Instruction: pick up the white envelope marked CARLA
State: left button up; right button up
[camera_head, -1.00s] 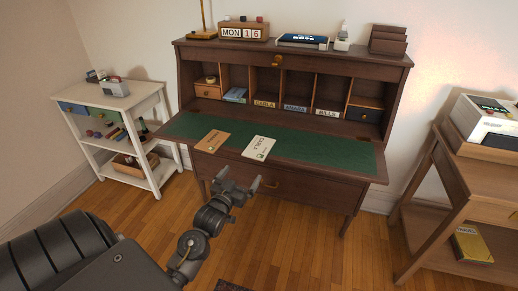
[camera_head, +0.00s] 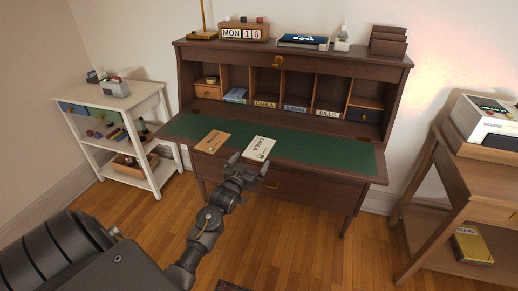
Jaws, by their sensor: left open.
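The white envelope marked CARLA (camera_head: 260,147) lies flat on the green writing surface (camera_head: 310,148) of the desk, near its front edge. A tan envelope (camera_head: 212,141) lies to its left, apart from it. My left gripper (camera_head: 250,164) is open and empty, just in front of the desk's front edge and below the white envelope in the picture. Its fingers appear close to the envelope's near end, but I cannot tell whether they touch it. My right gripper is not in view.
The desk's pigeonholes carry name labels, including CARLA (camera_head: 264,104). A white shelf cart (camera_head: 75,96) is at left, a wooden side table (camera_head: 470,180) at right. The green surface's right half is clear.

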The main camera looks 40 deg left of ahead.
pick_arm(q)
jog(key=c, duration=0.9)
